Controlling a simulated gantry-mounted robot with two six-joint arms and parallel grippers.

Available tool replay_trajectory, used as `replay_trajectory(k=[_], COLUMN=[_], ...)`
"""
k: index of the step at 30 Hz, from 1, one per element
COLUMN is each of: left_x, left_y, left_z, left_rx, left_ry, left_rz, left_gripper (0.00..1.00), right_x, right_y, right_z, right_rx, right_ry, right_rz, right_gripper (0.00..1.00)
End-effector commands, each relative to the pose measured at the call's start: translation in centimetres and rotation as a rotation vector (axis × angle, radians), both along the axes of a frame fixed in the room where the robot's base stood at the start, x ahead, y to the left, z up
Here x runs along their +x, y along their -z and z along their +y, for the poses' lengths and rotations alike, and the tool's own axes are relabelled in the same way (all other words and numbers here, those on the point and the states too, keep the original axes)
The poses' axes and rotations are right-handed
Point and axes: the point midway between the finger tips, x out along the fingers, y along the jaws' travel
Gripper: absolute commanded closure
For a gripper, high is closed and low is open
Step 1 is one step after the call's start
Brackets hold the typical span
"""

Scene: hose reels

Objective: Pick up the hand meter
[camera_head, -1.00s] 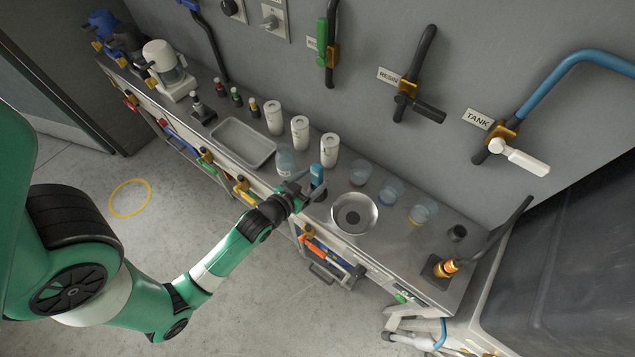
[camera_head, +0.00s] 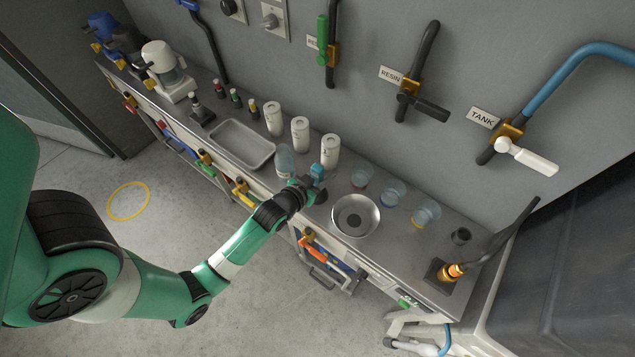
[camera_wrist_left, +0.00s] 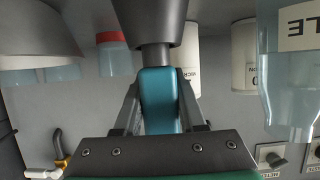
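The hand meter (camera_head: 317,170) is a blue body at the front of the bench, between the white canisters and the metal bowl. In the left wrist view the blue hand meter (camera_wrist_left: 159,98) stands between my fingers, with a dark grey part at its far end. My left gripper (camera_head: 308,187) reaches it from the front. In the wrist view the fingers of my left gripper (camera_wrist_left: 159,105) lie against both sides of the blue body, with no clear gap. Whether the meter is clear of the bench cannot be told. My right gripper is not in view.
A clear bottle (camera_head: 285,160) stands close left of the meter, with white canisters (camera_head: 300,134) behind. The metal bowl (camera_head: 355,215) and several beakers (camera_head: 392,193) are to the right. A metal tray (camera_head: 243,143) lies further left. Pipes with valves hang on the wall.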

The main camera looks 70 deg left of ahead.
Motion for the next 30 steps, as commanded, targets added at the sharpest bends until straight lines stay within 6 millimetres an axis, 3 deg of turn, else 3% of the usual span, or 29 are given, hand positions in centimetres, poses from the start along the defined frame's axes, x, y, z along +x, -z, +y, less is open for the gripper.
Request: replay_trajectory(k=[1,4,14,17,25,30], left_x=[0.0,0.0,0.0,0.0,0.0,0.0], left_y=[0.0,0.0,-0.2,-1.5,-7.7,-9.9], left_z=[0.0,0.0,0.0,0.0,0.0,0.0], left_rx=[0.0,0.0,0.001,0.002,0.001,0.001], left_ry=[0.0,0.0,0.0,0.0,0.0,0.0], left_rz=[0.0,0.0,-0.001,-0.003,-0.004,-0.002], left_gripper=[0.84,1.0,1.0,1.0,1.0,1.0], right_x=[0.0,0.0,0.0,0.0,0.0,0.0], right_y=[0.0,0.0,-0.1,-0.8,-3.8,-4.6], right_z=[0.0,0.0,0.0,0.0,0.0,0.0], right_rx=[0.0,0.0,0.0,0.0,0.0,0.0], right_ry=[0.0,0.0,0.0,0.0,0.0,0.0], right_rz=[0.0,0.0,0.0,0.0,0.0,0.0], right_gripper=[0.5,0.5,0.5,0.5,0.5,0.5])
